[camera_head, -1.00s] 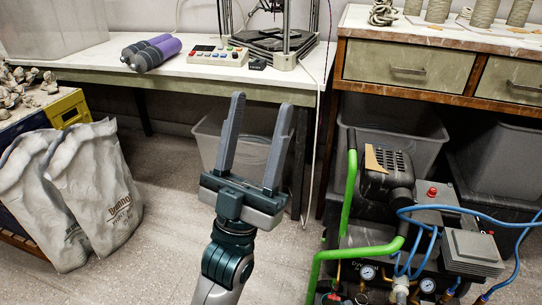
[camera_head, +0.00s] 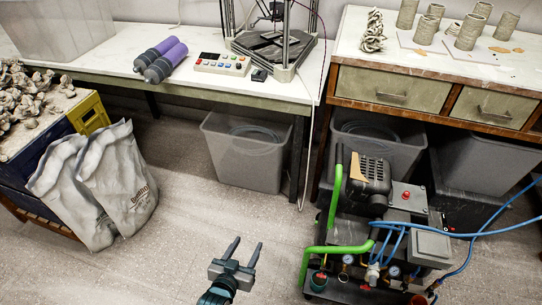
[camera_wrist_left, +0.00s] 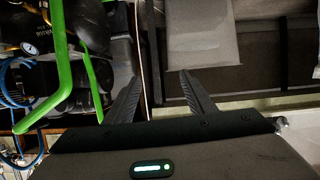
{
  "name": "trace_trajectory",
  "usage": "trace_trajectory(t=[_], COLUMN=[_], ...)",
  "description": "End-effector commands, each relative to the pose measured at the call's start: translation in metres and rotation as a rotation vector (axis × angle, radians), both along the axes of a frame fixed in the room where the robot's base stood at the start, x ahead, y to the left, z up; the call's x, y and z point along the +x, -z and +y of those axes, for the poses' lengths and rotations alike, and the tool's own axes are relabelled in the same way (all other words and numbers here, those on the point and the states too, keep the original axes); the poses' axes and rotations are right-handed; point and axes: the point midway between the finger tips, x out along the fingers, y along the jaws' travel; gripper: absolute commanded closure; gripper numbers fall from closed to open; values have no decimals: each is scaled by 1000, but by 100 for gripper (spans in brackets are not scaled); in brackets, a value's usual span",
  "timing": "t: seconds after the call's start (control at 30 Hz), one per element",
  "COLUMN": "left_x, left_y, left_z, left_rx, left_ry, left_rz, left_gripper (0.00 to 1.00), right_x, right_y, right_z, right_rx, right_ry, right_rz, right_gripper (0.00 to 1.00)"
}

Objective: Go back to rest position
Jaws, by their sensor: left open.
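My left gripper (camera_head: 245,252) is low in the head view, near the bottom centre, in front of the bare floor. Its two fingers are apart with nothing between them. In the left wrist view the same open fingers (camera_wrist_left: 157,90) point up the picture, with a dark gap between them. My right gripper is in neither view.
A compressor cart with a green handle (camera_head: 336,190) stands right of my left gripper. A grey bin (camera_head: 245,165) sits under the white table (camera_head: 120,62). Grey sacks (camera_head: 115,185) stand at left. A wooden workbench (camera_head: 400,88) is at back right. Floor around the gripper is clear.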

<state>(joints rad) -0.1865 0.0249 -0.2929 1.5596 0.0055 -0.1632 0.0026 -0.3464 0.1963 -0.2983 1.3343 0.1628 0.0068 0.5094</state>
Motion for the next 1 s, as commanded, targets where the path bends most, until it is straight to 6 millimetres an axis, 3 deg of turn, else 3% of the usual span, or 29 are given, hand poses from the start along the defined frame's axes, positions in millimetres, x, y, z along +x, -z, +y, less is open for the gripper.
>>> trace_trajectory(t=[0.03,0.17,0.3,0.5,0.7,1.0], left_x=[-22,-81,-153,-233,-263,-264], left_y=[10,56,95,126,137,138], left_z=[12,40,70,102,113,113], left_rx=[24,80,133,185,202,203], left_ry=[-8,-25,-42,-60,-67,-66], left_rz=[78,263,450,633,697,698], left_gripper=[50,50,50,50,50,50], right_x=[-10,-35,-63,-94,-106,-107], right_y=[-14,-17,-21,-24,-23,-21], right_z=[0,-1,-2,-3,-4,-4], right_rx=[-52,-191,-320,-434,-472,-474], right_ry=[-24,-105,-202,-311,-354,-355], right_rz=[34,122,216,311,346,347], right_gripper=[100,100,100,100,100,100])
